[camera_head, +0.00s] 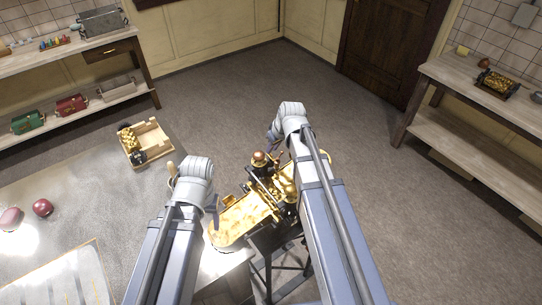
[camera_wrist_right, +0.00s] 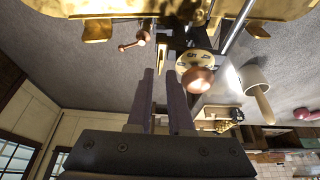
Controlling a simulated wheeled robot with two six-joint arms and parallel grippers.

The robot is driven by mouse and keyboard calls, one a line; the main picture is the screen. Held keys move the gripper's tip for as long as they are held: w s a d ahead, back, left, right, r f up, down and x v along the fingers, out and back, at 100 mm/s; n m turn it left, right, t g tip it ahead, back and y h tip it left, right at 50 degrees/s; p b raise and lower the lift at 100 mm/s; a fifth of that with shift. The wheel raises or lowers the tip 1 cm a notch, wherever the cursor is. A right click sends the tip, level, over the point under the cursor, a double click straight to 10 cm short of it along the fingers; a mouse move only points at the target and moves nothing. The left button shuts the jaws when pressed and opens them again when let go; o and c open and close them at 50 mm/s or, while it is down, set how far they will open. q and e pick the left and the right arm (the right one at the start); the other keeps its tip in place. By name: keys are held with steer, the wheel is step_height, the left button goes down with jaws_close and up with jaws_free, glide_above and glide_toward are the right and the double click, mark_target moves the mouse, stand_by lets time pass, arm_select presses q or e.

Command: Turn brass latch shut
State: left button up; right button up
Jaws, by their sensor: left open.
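The brass drop roller machine (camera_head: 240,218) stands on a dark stand beside the table. In the right wrist view a small brass T-shaped latch or lever (camera_wrist_right: 134,41) sticks out below the machine's brass tray (camera_wrist_right: 80,30); I cannot be sure it is the latch. A copper knob on a numbered brass dial (camera_wrist_right: 196,72) sits right of it.
A wooden tray with brass parts (camera_head: 147,143) and red round things (camera_head: 42,207) are on the grey table (camera_head: 95,190). A pale cylinder with a wooden handle (camera_wrist_right: 258,90) shows near the machine. A workbench (camera_head: 480,90) stands right; the floor between is clear.

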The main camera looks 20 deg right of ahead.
mark_target(271, 156)
steer(key=b+x, duration=0.1)
steer(key=x, duration=0.2)
steer(key=shift+b, duration=0.35)
arm_select(q)
step_height(271, 156, down, 3)
steer(key=shift+r, duration=0.2)
arm_select(e)
steer(key=shift+r, duration=0.1)
steer(key=shift+s, duration=0.1)
jaws_close()
